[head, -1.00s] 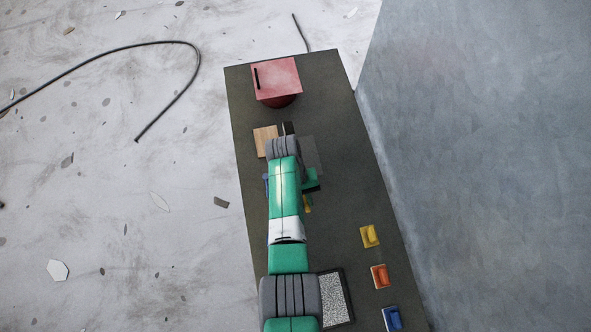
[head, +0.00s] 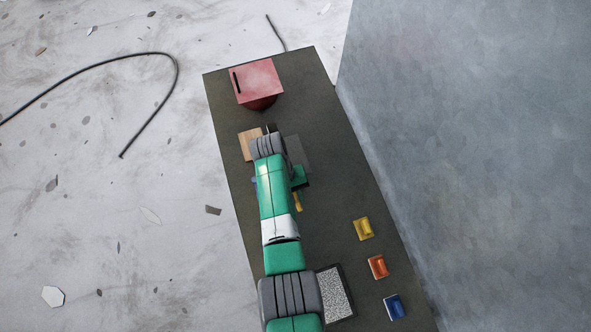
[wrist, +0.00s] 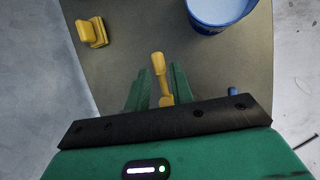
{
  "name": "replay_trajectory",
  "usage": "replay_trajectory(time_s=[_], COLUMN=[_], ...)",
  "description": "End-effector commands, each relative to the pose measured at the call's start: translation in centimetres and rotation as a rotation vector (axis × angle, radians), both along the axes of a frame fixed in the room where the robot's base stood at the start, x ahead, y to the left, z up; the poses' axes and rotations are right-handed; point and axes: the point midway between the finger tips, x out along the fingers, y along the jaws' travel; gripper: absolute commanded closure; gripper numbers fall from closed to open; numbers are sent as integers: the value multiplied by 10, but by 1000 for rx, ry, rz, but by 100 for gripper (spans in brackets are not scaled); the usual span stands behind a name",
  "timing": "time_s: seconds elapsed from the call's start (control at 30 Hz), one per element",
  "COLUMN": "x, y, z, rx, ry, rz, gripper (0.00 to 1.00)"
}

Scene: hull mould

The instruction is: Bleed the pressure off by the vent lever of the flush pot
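My gripper (wrist: 160,92) points down over the bench, with its green fingers apart on either side of a yellow lever-like piece (wrist: 158,66) with a rounded end. A gap shows left of the piece; contact on the right is unclear. The yellow piece also shows beside my arm in the head view (head: 298,203). A blue round pot (wrist: 222,14) with a pale inside stands at the top right of the wrist view, cut by the frame. A red vessel (head: 257,79) with a square top and a black bar stands at the bench's far end. Which is the flush pot is unclear.
Yellow (head: 363,229), orange (head: 378,267) and blue (head: 394,307) handled blocks line the bench's right side. A speckled tray (head: 335,293) lies near my arm. A wooden block (head: 249,143) lies beyond my gripper. A grey wall (head: 460,150) rises at right.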

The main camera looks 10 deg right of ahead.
Motion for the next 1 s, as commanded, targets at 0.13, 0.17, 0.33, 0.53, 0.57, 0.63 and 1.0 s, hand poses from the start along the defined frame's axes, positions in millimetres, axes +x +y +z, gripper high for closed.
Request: replay_trajectory(time_s=[0.13, 0.17, 0.33, 0.53, 0.57, 0.63, 1.0], x=[12, 14, 23, 25, 25, 25, 24], y=[8, 9, 15, 16, 16, 16, 16], z=[29, 35, 57, 63, 63, 63, 62], rx=[0, 0, 0, 0, 0, 0, 0], ry=[-5, -4, -2, -1, -1, -1, -1], rz=[1, 1, 0, 0, 0, 0, 0], gripper=[77, 77, 77, 77, 77, 77, 77])
